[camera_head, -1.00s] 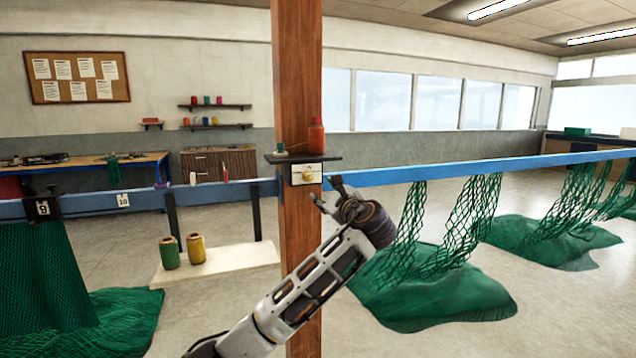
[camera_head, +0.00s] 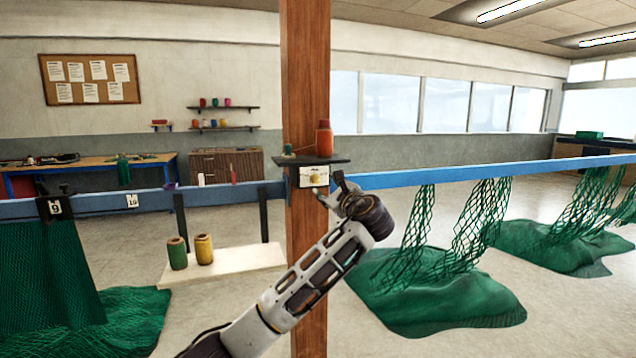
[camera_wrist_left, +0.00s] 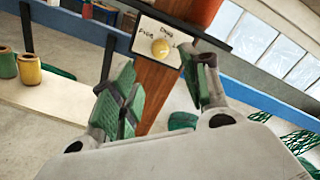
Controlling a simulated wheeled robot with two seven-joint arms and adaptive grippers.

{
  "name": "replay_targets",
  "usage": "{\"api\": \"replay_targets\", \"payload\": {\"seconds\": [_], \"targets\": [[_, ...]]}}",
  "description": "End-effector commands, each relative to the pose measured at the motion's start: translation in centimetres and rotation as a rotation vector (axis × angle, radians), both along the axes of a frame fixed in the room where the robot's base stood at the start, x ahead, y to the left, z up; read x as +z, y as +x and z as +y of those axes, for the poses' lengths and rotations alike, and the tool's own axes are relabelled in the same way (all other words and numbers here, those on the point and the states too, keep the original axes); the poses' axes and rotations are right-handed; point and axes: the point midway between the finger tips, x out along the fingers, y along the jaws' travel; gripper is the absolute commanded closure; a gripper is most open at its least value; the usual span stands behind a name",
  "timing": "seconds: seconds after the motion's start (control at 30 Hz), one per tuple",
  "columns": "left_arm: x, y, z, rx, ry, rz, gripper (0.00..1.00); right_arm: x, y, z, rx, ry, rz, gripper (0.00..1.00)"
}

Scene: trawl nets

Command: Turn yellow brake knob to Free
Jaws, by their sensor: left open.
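The yellow brake knob (camera_head: 315,179) sits on a white plate (camera_head: 305,170) on the wooden post, just under a small dark shelf. In the left wrist view the round knob (camera_wrist_left: 160,47) shows on the plate (camera_wrist_left: 147,35), with "Free" lettered to its left and another word, partly unclear, above it. My left gripper (camera_head: 330,189) is just below and right of the knob in the head view. In the wrist view its open fingers (camera_wrist_left: 165,90) are apart and empty, with the knob beyond them and between their tips. My right gripper is not in view.
A blue rail (camera_head: 460,172) runs both ways from the post. Green nets (camera_head: 440,290) lie at right. Spools (camera_head: 204,250) stand on a pale bench at left.

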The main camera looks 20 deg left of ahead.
Motion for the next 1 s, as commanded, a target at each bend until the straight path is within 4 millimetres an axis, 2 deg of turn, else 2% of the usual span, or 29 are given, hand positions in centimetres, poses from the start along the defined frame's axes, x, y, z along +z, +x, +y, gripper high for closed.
{"api": "replay_targets", "payload": {"seconds": [0.6,1.0], "targets": [[0.1,5.8,4.3,0.002,-0.001,0.001,0.54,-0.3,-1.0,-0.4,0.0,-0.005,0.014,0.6],[0.0,7.9,5.8,0.001,0.0,0.001,0.54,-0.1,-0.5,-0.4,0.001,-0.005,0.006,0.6]]}}
